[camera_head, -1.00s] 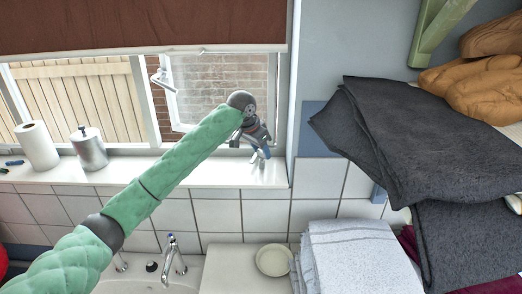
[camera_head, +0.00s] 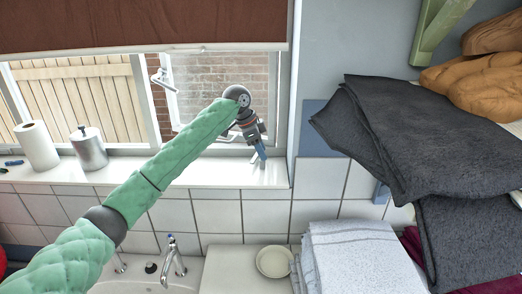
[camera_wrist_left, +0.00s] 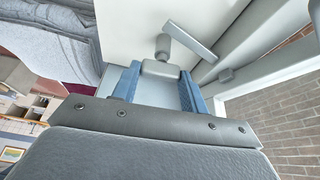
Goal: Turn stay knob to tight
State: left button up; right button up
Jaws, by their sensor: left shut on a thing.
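My left gripper (camera_head: 261,153) is at the right end of the window sill, by the open window's lower corner. In the left wrist view its two blue fingers (camera_wrist_left: 159,78) stand on either side of a small grey block, the stay knob (camera_wrist_left: 160,69), and are shut on it. Just beyond it are a short rounded grey post (camera_wrist_left: 163,43) and a flat grey stay bar (camera_wrist_left: 191,40), slanting down to the right. In the head view the knob is hidden by the gripper, and any tight marking cannot be made out. My right gripper is not in view.
The open window pane (camera_head: 220,90) stands beyond the gripper. A paper roll (camera_head: 37,146) and a metal canister (camera_head: 89,148) stand on the sill's left part. Below are a tap (camera_head: 173,258), a bowl (camera_head: 274,261) and folded towels (camera_head: 350,255). Dark cloth (camera_head: 420,140) lies at right.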

pick_arm(q)
jog(key=shift+w+r, duration=0.1)
jog(key=shift+r, duration=0.1)
jog(key=o, duration=1)
jog(key=shift+a, duration=0.1)
jog(key=shift+f, duration=0.1)
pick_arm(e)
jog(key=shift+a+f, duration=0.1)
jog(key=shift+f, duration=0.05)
pick_arm(q)
jog(key=shift+a+r+b, duration=0.1)
jog(key=shift+r+b, duration=0.15)
jog(key=shift+b, duration=0.15)
jog(key=shift+b+v, duration=1.7)
jog(key=shift+v, duration=1.95)
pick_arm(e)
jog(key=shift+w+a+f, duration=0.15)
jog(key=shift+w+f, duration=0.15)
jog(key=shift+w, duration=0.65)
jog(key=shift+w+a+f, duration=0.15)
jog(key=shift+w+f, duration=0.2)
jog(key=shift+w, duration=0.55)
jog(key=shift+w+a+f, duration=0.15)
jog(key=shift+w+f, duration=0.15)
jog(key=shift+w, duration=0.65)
